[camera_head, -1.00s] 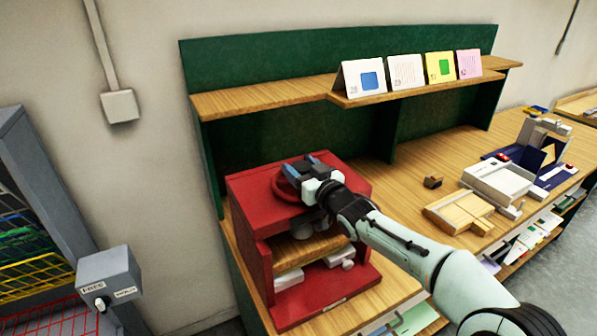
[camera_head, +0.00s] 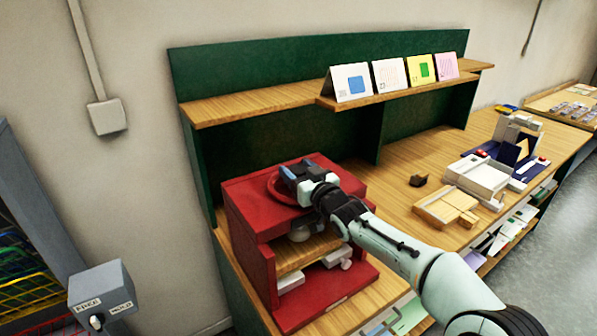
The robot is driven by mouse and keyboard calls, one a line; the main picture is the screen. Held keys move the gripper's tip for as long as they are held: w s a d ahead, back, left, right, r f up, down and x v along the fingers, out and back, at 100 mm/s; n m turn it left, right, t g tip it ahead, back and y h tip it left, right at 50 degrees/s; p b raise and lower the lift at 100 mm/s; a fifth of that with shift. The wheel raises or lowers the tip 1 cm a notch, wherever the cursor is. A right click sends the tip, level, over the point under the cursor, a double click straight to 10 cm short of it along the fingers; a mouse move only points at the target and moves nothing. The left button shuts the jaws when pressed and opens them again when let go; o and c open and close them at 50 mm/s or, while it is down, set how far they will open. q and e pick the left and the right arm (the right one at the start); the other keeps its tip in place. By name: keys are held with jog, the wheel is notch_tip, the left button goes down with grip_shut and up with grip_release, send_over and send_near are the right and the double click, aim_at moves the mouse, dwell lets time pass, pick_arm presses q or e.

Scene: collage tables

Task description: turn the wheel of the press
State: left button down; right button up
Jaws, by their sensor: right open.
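The red press (camera_head: 262,222) stands on the near left part of the wooden workbench, with a wooden board (camera_head: 306,252) and white parts inside its frame. Its red wheel (camera_head: 272,187) lies flat on top. My right gripper (camera_head: 291,172) is over the wheel, and its fingers and body hide much of it. The gripper is open; I cannot tell whether its fingers touch the rim. My left gripper does not show.
Several cards (camera_head: 352,84) stand on the shelf above the bench. A light wooden tray (camera_head: 445,206), a small dark block (camera_head: 418,180) and a white device (camera_head: 478,176) stand to the right. A grey box (camera_head: 100,290) is at the lower left.

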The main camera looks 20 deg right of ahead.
jog(key=shift+o, duration=0.9)
jog(key=shift+s, duration=0.2)
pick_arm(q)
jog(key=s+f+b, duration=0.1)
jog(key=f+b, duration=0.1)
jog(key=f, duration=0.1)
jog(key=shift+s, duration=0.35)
pick_arm(e)
jog(key=s+d, duration=0.2)
jog(key=s, duration=1)
jog(key=shift+s+d, duration=0.15)
jog(key=shift+s, duration=0.25)
